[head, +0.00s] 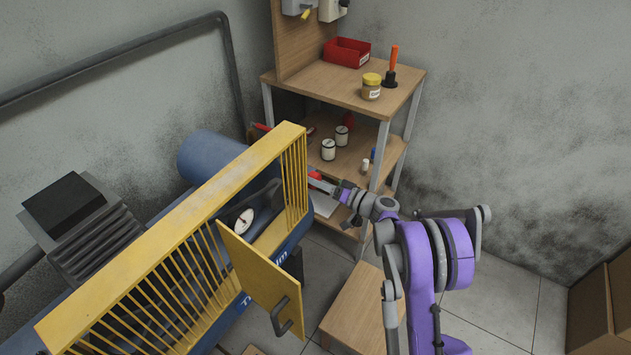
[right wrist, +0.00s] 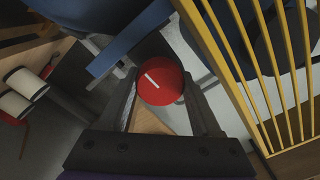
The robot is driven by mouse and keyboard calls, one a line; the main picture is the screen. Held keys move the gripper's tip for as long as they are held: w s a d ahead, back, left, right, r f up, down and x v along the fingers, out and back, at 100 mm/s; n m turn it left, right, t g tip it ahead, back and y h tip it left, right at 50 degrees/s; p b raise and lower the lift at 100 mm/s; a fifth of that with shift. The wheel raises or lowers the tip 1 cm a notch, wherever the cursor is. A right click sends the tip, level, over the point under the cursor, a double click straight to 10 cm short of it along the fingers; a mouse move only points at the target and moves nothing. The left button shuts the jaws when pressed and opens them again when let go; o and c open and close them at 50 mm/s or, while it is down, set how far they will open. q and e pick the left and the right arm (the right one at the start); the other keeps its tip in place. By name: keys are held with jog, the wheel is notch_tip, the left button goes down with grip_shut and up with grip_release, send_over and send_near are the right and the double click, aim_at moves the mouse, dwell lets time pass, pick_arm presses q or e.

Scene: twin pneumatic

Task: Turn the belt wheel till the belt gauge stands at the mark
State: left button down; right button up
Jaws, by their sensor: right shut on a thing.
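A red round wheel with a white line on its face (right wrist: 161,80) sits between the fingers of my right gripper (right wrist: 163,92) in the right wrist view; I take it to be the belt wheel. My right gripper is shut on it. In the head view my right gripper (head: 318,182) reaches in from the right to the end of the yellow guard, and a bit of the red wheel (head: 314,175) shows there. A round white gauge with a dark needle (head: 244,220) sits behind the guard; its mark is too small to read. My left gripper is not in view.
The yellow barred guard (head: 168,236) has a door (head: 262,270) standing open with a grey handle. A wooden shelf (head: 345,92) behind holds a red bin (head: 347,52), a yellow-lidded jar (head: 371,86) and white cans. A wooden box (head: 352,308) stands on the floor.

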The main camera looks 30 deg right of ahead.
jog(key=shift+m, duration=2.2)
jog(key=o, duration=1.4)
jog(key=shift+c, duration=0.2)
jog(key=p+v, duration=0.1)
jog(key=v, duration=1)
